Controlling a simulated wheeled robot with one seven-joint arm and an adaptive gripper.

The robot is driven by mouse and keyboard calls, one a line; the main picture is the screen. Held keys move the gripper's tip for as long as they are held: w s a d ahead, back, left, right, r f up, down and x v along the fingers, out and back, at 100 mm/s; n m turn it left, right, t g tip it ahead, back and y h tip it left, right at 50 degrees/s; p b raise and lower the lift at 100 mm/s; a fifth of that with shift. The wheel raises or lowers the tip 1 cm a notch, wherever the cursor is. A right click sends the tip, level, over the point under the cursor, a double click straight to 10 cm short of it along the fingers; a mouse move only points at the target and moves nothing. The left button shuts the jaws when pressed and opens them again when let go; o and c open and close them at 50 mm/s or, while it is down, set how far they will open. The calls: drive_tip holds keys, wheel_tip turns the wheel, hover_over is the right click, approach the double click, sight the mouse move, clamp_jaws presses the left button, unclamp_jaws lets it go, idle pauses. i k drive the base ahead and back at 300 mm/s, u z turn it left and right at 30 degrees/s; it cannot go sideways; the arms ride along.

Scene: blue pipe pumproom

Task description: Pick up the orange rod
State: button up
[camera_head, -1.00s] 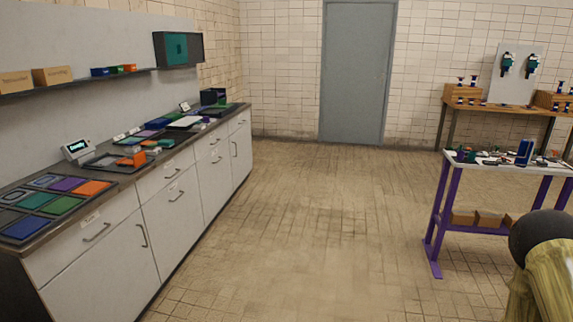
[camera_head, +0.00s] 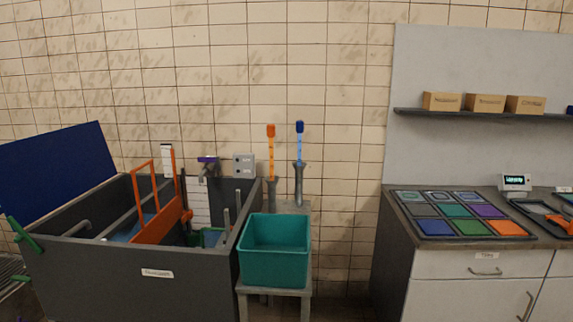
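A slim upright rod with an orange top (camera_head: 271,132) stands in a grey holder (camera_head: 271,193) against the tiled wall, behind the teal bin. A similar rod with a blue top (camera_head: 299,128) stands in a grey holder just to its right. The lower ends of both rods are hidden in their holders. An orange frame (camera_head: 155,222) sits in the dark tank to the left. My gripper is not in view.
The teal bin (camera_head: 275,265) sits on a small stand in front of the rods. The dark grey tank (camera_head: 150,295) with a blue lid (camera_head: 55,168) fills the left. A white cabinet (camera_head: 470,290) with coloured trays is at the right. A narrow gap lies between stand and cabinet.

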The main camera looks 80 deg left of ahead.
sight(271, 134)
drive_tip(key=u, duration=3.5)
